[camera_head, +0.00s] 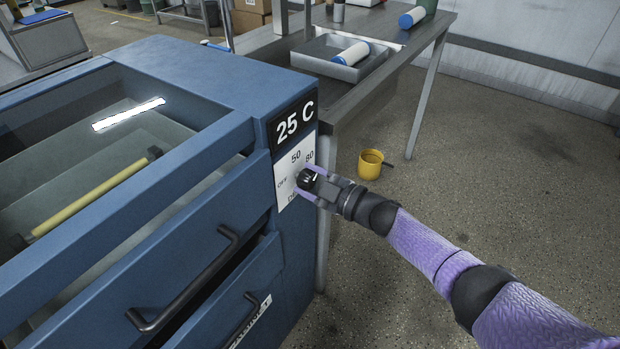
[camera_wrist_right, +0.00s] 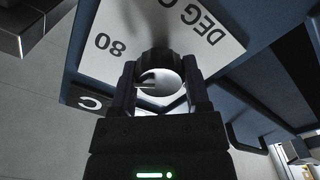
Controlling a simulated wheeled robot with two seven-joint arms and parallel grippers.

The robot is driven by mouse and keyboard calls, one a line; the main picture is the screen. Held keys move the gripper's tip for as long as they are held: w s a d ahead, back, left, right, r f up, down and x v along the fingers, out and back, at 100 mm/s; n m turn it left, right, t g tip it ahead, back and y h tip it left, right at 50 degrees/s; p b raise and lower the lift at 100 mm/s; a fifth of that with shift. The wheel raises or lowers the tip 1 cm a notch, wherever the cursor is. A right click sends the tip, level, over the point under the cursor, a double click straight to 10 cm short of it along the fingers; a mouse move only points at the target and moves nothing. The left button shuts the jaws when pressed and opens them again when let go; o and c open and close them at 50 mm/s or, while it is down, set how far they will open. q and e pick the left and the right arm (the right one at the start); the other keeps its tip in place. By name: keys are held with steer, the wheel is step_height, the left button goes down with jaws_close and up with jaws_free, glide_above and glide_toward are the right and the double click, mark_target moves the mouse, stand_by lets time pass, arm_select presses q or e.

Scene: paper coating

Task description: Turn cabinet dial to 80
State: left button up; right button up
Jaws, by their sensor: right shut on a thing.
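The blue cabinet (camera_head: 180,75) stands at the left in the head view. Its black display (camera_head: 294,124) reads "25 C". Below it is a white dial plate (camera_head: 282,190) with the marks OFF, 50 and 80; the plate's lower part is partly hidden. The black dial (camera_head: 307,179) sits on this plate. My right gripper (camera_head: 312,184) is shut on the dial, one finger on each side. In the right wrist view the dial (camera_wrist_right: 160,78) lies between the fingers, with the "80" mark at its upper left. Where the dial's pointer stands is hard to tell. My left gripper is not in view.
Two drawers with black handles (camera_head: 190,290) are on the cabinet front, the upper one slightly open. A grey table (camera_head: 365,95) with a metal tray (camera_head: 322,68) stands behind. A yellow cup (camera_head: 370,165) is on the floor. The floor at the right is clear.

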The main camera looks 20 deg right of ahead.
steer(key=shift+m, duration=1.1)
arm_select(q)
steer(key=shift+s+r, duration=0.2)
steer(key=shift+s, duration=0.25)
arm_select(e)
steer(key=shift+m, duration=0.4)
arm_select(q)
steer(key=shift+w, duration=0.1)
arm_select(e)
steer(key=o, duration=0.8)
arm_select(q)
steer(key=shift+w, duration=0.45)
arm_select(e)
steer(key=o, duration=0.5)
